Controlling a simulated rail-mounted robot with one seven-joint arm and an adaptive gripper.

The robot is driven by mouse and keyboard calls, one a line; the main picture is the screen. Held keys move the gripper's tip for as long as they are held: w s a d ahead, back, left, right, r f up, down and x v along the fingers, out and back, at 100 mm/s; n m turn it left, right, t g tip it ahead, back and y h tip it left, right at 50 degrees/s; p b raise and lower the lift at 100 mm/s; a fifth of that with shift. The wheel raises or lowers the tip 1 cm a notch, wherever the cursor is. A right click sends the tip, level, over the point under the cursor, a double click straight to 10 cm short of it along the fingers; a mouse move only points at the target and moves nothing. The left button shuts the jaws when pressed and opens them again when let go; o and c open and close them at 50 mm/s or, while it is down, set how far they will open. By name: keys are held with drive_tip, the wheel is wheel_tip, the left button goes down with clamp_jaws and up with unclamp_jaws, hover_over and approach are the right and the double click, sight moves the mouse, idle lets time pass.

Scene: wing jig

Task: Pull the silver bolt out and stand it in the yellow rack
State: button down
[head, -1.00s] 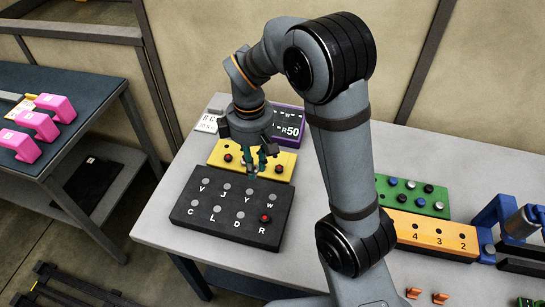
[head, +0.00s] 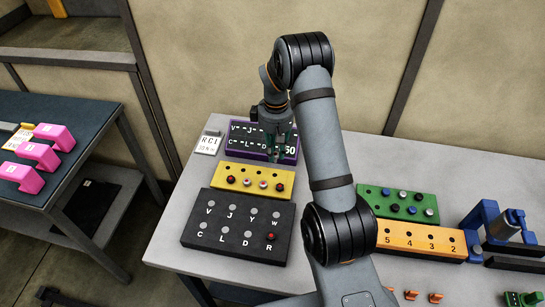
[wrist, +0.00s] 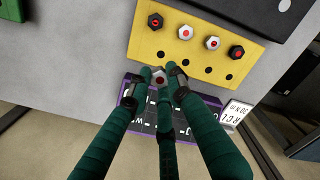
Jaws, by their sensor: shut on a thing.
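My gripper (wrist: 158,80) has green fingers shut on a silver bolt (wrist: 159,77) with a red-centred hexagonal head. In the wrist view the held bolt is beside the long edge of the yellow rack (wrist: 195,54), over the purple board side. The rack carries a row of several bolts, dark ones at the ends and silver ones between; its other row shows empty dark holes. In the head view my gripper (head: 281,150) is over the purple board (head: 236,149), behind the yellow rack (head: 284,192). The held bolt is hidden there.
A black lettered board (head: 238,226) with grey discs and one red-topped bolt (head: 270,237) lies in front of the rack. A white card (head: 208,143) is at left. A green rack (head: 398,205), orange block (head: 420,240) and blue fixture (head: 480,222) are at right.

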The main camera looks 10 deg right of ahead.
drive_tip(key=shift+f+b, duration=2.15)
drive_tip(key=shift+f, duration=1.05)
drive_tip(key=shift+a, duration=0.1)
drive_tip(key=shift+f+b, duration=1.2)
drive_tip(key=shift+f, duration=0.05)
drive_tip(key=c, duration=1.5)
unclamp_jaws()
drive_tip(key=shift+r, duration=0.1)
wheel_tip(320, 180, up, 12)
